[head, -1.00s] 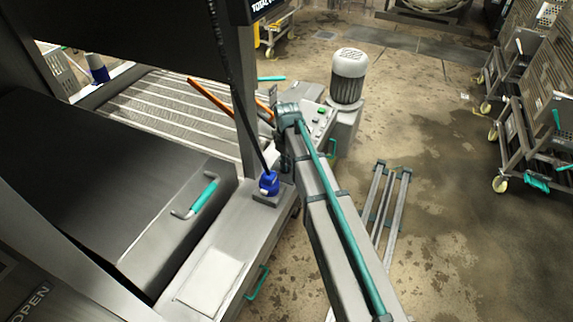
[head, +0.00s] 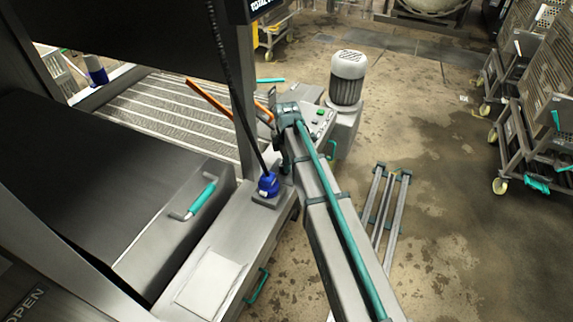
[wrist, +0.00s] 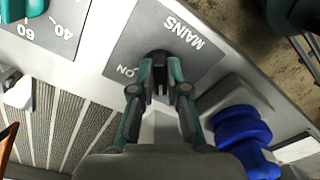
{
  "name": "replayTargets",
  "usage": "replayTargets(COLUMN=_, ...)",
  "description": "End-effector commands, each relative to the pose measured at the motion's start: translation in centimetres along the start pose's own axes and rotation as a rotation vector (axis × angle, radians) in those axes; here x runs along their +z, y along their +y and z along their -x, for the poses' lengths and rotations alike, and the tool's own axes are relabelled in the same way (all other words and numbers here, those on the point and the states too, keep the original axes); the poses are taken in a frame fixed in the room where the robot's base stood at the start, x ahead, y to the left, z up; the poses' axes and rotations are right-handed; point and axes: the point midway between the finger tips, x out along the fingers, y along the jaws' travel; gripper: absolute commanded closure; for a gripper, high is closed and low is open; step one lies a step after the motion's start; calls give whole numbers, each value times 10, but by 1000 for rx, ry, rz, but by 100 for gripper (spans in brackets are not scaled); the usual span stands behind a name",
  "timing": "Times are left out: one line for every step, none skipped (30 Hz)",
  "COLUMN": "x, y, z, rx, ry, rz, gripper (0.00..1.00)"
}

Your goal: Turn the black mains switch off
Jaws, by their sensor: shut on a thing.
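The grey MAINS plate (wrist: 122,48) shows in the wrist view, with the word ON beside the switch. The black mains switch (wrist: 159,57) is at the plate's lower middle, mostly hidden between my fingers. My gripper (wrist: 160,76) is shut on the switch, one teal-and-dark finger on each side. I cannot make out which way the switch points. In the head view, my arm reaches to the grey control panel (head: 321,124), and my own wrist hides the switch there.
A blue connector (wrist: 240,130) sits close to the right of my gripper; it also shows in the head view (head: 268,185). A teal dial (wrist: 12,20) is at the upper left. A motor (head: 347,78) stands behind the panel. An orange bar (head: 209,98) is left of my wrist.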

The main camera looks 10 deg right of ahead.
Motion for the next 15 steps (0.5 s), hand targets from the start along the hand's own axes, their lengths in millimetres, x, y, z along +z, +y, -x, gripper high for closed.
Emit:
replayTargets(x=0, y=1, z=0, rx=1, ry=1, rz=29, gripper=100)
replayTargets(x=0, y=1, z=0, rx=1, ry=1, rz=47, gripper=100)
replayTargets(x=0, y=1, z=0, rx=1, ry=1, rz=67, gripper=100)
replayTargets(x=0, y=1, z=0, rx=1, ry=1, rz=81, gripper=100)
replayTargets(x=0, y=1, z=0, rx=1, ry=1, rz=94, gripper=100)
replayTargets(x=0, y=1, z=0, rx=1, ry=1, rz=110, gripper=100)
replayTargets(x=0, y=1, z=0, rx=1, ry=1, rz=119, gripper=100)
replayTargets(x=0, y=1, z=0, rx=1, ry=1, rz=129, gripper=100)
replayTargets(x=0, y=1, z=0, rx=1, ry=1, rz=140, gripper=100)
replayTargets(x=0, y=1, z=0, rx=1, ry=1, rz=146, gripper=100)
replayTargets(x=0, y=1, z=0, rx=1, ry=1, rz=151, gripper=100)
replayTargets(x=0, y=1, z=0, rx=1, ry=1, rz=158, gripper=100)
replayTargets(x=0, y=2, z=0, rx=1, ry=1, rz=162, gripper=100)
replayTargets(x=0, y=2, z=0, rx=1, ry=1, rz=165, gripper=100)
replayTargets(x=0, y=2, z=0, rx=1, ry=1, rz=168, gripper=100)
